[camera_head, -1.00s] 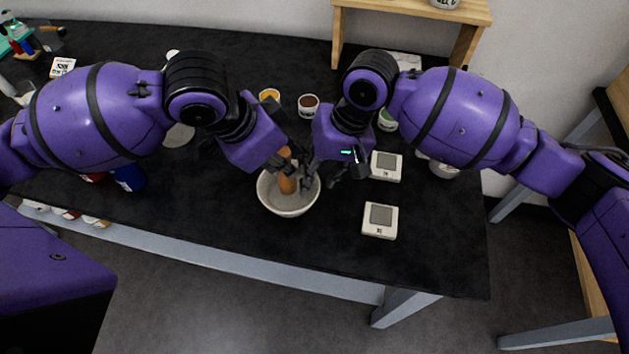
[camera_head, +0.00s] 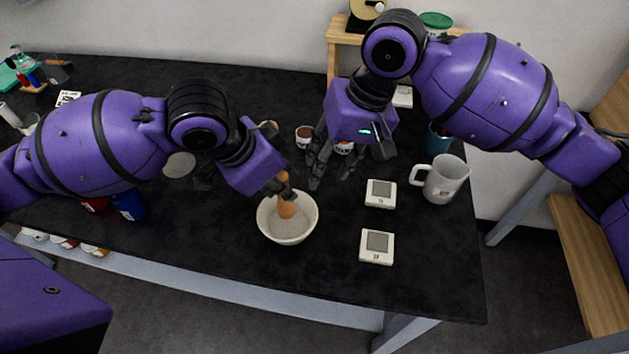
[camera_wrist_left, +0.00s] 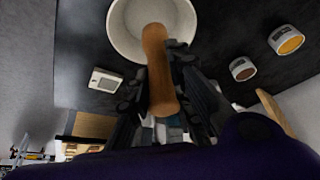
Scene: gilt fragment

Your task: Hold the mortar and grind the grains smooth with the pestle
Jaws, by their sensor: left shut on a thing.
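The mortar, a white bowl (camera_head: 290,232), stands on the black table in the head view; it also shows at the top of the left wrist view (camera_wrist_left: 121,32). The brown wooden pestle (camera_head: 286,208) stands tilted with its lower end inside the bowl. My left gripper (camera_head: 281,185) is shut on the pestle's upper part; the left wrist view shows its fingers on both sides of the pestle (camera_wrist_left: 156,60). My right gripper (camera_head: 331,172) is open and empty, above the table behind and right of the bowl, apart from it. Grains cannot be made out inside the bowl.
Two white scales (camera_head: 376,247) (camera_head: 381,194) lie right of the bowl. A white mug (camera_head: 443,180) stands further right. A small cup with brown contents (camera_head: 304,137) is behind the bowl. A blue container (camera_head: 130,205) stands at left. The table in front of the bowl is clear.

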